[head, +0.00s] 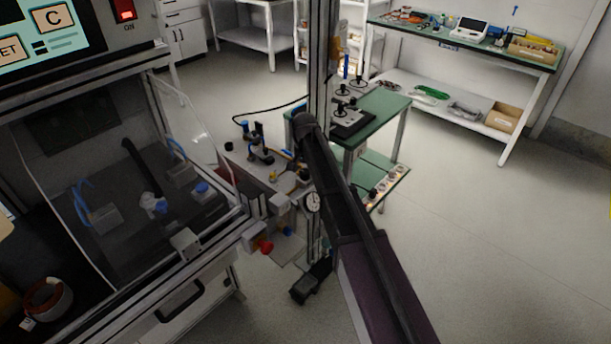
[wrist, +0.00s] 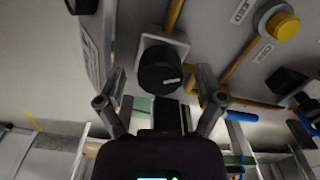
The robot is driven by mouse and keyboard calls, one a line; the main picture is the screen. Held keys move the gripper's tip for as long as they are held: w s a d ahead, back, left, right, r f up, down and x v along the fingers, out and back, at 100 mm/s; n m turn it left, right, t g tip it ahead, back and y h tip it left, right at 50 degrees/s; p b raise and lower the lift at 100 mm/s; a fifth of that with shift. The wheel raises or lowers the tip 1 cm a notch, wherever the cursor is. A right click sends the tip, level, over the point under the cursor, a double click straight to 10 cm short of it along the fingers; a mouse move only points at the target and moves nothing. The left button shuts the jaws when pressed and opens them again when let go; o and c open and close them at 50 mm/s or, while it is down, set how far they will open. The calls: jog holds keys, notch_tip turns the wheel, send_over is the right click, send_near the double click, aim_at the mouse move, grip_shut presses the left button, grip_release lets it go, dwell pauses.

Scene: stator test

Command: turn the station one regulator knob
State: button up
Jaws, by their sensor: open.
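A black round regulator knob (wrist: 160,68) with a white mark shows in the wrist view, in front of a white square mount (wrist: 178,45). My gripper (wrist: 160,82) is open, with one finger to the left of the knob and one to the right. The knob appears between the fingertips, with a gap visible on each side. I cannot tell how far the fingers reach along it, and I see no contact. In the head view my dark arm crosses the middle, and I cannot make out the gripper or this knob there.
The wrist view shows a yellow button (wrist: 283,25), yellow pipes (wrist: 240,66) and another black knob (wrist: 286,80) to the right. In the head view, a round gauge (head: 313,203) and red knob (head: 265,246) sit beside the clear-fronted cabinet (head: 183,115). Open floor (head: 490,230) lies right.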

jog(key=shift+f, duration=0.1)
jog(key=c, duration=1.1)
jog(key=shift+c, duration=0.2)
jog(key=shift+n, duration=0.4)
jog(key=n, duration=0.9)
